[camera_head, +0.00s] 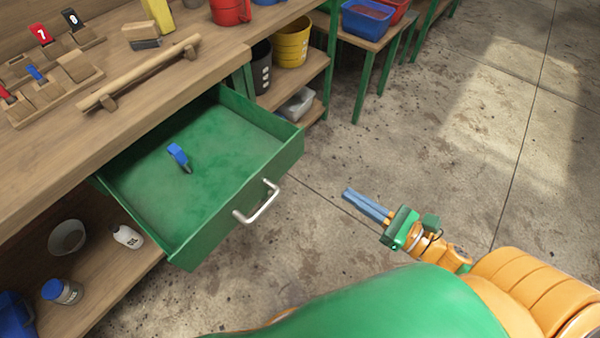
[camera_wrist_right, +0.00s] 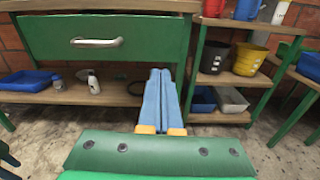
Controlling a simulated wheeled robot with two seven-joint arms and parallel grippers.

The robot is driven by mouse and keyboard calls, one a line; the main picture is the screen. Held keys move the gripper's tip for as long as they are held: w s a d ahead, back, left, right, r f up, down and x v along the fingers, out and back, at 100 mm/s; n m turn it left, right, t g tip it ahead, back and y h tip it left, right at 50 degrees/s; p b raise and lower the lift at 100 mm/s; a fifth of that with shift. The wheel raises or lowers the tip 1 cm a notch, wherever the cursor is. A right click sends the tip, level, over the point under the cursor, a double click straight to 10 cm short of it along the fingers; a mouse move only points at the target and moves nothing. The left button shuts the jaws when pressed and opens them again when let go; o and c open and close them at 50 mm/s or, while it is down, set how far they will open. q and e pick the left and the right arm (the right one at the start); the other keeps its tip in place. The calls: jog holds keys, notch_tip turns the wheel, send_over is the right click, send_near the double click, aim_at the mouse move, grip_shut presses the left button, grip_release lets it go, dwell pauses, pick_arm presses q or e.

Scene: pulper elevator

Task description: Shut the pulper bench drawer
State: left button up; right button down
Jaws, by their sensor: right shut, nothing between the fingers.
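The green pulper bench drawer (camera_head: 215,160) stands pulled out from under the wooden bench top in the head view. A blue-topped small item (camera_head: 178,155) lies inside it. The drawer has a metal bar handle (camera_head: 257,202) on its front, which also shows in the right wrist view (camera_wrist_right: 97,42). My right gripper (camera_head: 347,194) is shut and empty, apart from the drawer, to the right of its front. In the right wrist view its blue fingers (camera_wrist_right: 158,85) are together, pointing toward the bench near the drawer front's right end. My left gripper is not in view.
The bench top (camera_head: 150,60) holds a wooden rail (camera_head: 140,72) and a slotted rack with numbered tags. A lower shelf (camera_head: 105,270) holds a white bottle (camera_head: 127,236) and a jar. Yellow and black buckets stand on a side shelf. The concrete floor right of the drawer is clear.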

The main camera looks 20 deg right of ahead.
aim_at(290, 157)
jog(key=shift+n, duration=0.4)
jog(key=x, duration=0.4)
jog(key=p+x, duration=0.1)
jog(key=x, duration=0.3)
jog(key=r+p+x, duration=0.1)
jog(key=x, duration=0.4)
jog(key=shift+a, duration=0.35)
jog(key=shift+w+a+f, duration=0.15)
jog(key=shift+w+a, duration=0.1)
jog(key=shift+w, duration=0.05)
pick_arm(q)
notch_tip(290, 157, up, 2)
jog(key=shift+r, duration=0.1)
